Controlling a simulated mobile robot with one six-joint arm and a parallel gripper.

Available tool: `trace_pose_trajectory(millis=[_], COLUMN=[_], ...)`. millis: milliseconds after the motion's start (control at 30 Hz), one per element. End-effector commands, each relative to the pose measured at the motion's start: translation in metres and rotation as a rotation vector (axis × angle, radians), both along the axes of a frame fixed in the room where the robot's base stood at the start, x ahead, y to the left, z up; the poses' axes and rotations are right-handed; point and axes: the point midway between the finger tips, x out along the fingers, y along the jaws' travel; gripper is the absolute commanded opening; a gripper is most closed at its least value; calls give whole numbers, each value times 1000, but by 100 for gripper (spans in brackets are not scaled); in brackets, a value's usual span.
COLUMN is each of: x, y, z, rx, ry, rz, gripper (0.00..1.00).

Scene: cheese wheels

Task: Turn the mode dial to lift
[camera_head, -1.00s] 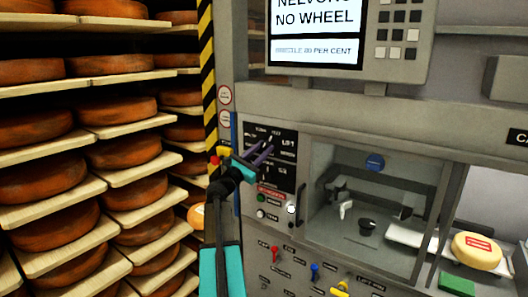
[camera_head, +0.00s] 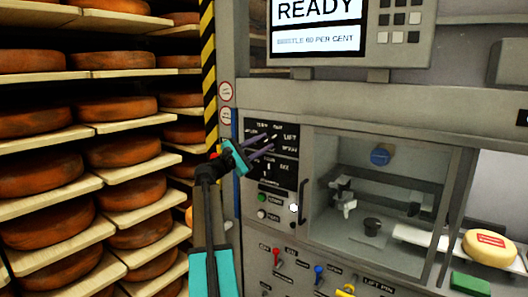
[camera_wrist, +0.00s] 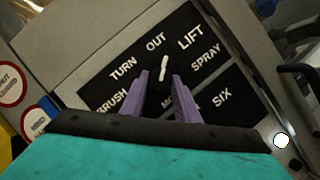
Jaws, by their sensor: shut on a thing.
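The mode dial (camera_wrist: 158,92) is a dark knob with a white pointer on a black panel (camera_wrist: 215,62), seen in the wrist view. Labels around it include TURN, OUT, LIFT (camera_wrist: 191,37) and SPRAY, with BRUSH partly hidden. The pointer points up between OUT and LIFT, looking nearer OUT. My gripper (camera_wrist: 160,98) has its purple fingers on both sides of the knob, shut on it. In the head view my gripper (camera_head: 264,146) reaches the panel from the left and hides the dial.
A screen (camera_head: 318,24) above reads READY. A glazed chamber (camera_head: 375,195) with a dark handle is right of the panel. Below are small levers, one red (camera_head: 276,252), one blue (camera_head: 318,269). A pale cheese wheel (camera_head: 490,247) lies at right. Shelves of orange wheels (camera_head: 122,151) fill the left.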

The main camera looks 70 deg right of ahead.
Motion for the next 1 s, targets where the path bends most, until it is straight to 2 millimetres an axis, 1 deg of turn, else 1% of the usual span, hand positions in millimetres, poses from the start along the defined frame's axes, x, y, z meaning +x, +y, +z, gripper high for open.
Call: trace_pose_trajectory(millis=[33, 333, 833, 867, 933, 967, 1000], x=[-3, -3, -4, -4, -4, -4, -3], y=[1, 1, 1, 1, 1, 1, 1], z=[-5, -2, -1, -1, -1, -1, -1], rx=[-6, -34, -39, -39, -39, -40, -40], ry=[-34, -142, -161, -161, -161, -160, -160], rz=[-10, -12, -12, -12, -12, -11, -11], gripper=[6, 6, 6, 31, 43, 46, 46])
